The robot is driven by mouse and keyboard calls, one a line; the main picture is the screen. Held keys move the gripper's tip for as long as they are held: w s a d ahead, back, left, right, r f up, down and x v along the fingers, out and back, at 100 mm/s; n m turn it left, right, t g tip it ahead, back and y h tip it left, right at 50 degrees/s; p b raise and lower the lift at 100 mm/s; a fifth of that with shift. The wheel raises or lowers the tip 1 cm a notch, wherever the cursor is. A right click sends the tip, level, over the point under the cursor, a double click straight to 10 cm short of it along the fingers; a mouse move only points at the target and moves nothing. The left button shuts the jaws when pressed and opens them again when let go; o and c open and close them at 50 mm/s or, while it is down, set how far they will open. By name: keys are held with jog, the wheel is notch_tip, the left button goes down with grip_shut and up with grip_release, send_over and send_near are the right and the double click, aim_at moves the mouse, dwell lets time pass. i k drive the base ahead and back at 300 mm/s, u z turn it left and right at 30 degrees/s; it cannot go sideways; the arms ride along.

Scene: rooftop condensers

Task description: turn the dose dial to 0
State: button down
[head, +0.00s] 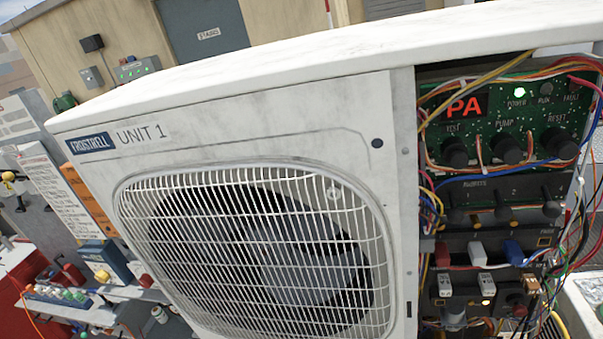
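I cannot make out a dial marked as the dose dial, nor any dose scale. The open electrical bay (500,180) on the right side of the white condenser unit (240,110) has three black knobs under a red "PA" display (466,107). The labels above them look like TEST, PUMP and RESET. A row of dark levers or knobs (503,211) sits below, with small unreadable marks. A dark round part (515,302) shows at the lower right of the bay, partly behind wires. My gripper is not in view.
Loose coloured wires (585,200) hang across the bay's right side. The condenser's fan grille (255,255) fills the middle. At left are a wall board (60,195), a cluttered bench (130,293) and a red cabinet (35,290). A tan building (130,45) stands behind.

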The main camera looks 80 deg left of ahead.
aim_at(103, 276)
jog(key=u, duration=4)
jog(key=k, duration=1.3)
jog(key=z, duration=0.25)
jog(key=i, duration=0.95)
jog(key=z, duration=0.05)
